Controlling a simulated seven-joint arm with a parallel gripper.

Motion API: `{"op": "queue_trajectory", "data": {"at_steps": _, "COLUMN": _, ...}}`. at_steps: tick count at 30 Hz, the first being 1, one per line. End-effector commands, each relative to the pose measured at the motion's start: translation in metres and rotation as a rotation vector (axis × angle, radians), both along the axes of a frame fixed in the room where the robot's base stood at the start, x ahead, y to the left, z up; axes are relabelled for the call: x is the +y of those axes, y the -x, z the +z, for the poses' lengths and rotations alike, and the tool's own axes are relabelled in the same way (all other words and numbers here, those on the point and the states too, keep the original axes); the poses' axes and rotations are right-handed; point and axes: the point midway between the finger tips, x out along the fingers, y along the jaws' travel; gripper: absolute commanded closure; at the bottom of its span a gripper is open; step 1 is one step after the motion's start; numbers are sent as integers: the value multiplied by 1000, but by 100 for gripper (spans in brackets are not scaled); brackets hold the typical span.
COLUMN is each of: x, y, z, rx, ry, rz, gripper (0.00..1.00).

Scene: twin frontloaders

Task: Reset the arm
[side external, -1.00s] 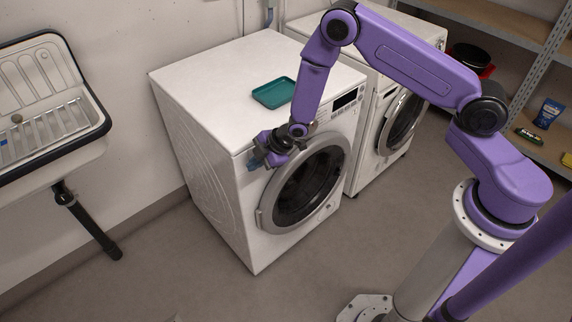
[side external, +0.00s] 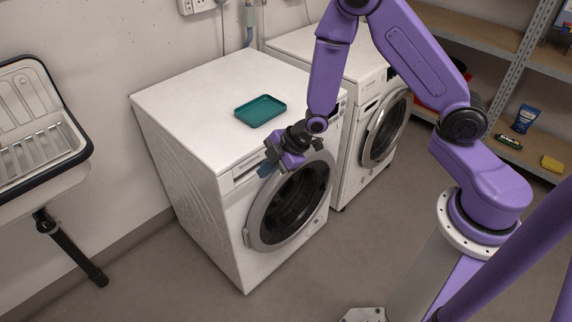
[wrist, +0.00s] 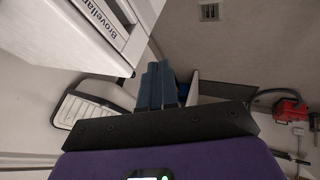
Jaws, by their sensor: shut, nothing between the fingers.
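My gripper (side external: 270,167) is in front of the upper front of the near white washing machine (side external: 175,110), between its detergent drawer panel (side external: 246,170) and the top of its round door (side external: 290,205). The blue-grey fingers are shut with nothing between them; they also show in the wrist view (wrist: 160,84). The door looks shut. In the wrist view the machine's labelled front (wrist: 95,35) lies to the left of the fingers, with a gap visible. Whether the fingers touch the machine in the side view I cannot tell.
A teal tray (side external: 260,111) lies on top of the near machine. A second white machine (side external: 345,80) stands to its right. A sink (side external: 40,130) is on the left wall, and shelves with small items (side external: 525,118) stand at right. The floor in front is clear.

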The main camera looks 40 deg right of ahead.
Motion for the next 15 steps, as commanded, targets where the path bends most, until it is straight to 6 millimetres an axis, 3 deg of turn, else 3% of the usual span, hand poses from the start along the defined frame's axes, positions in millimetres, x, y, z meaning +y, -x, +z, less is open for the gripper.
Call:
{"op": "queue_trajectory", "data": {"at_steps": 5, "x": 9, "y": 29, "z": 37, "rx": 78, "ry": 27, "rz": -36, "gripper": 100}}
{"op": "queue_trajectory", "data": {"at_steps": 15, "x": -1, "y": 133, "z": 114, "rx": 290, "ry": 107, "rz": -170, "gripper": 100}}
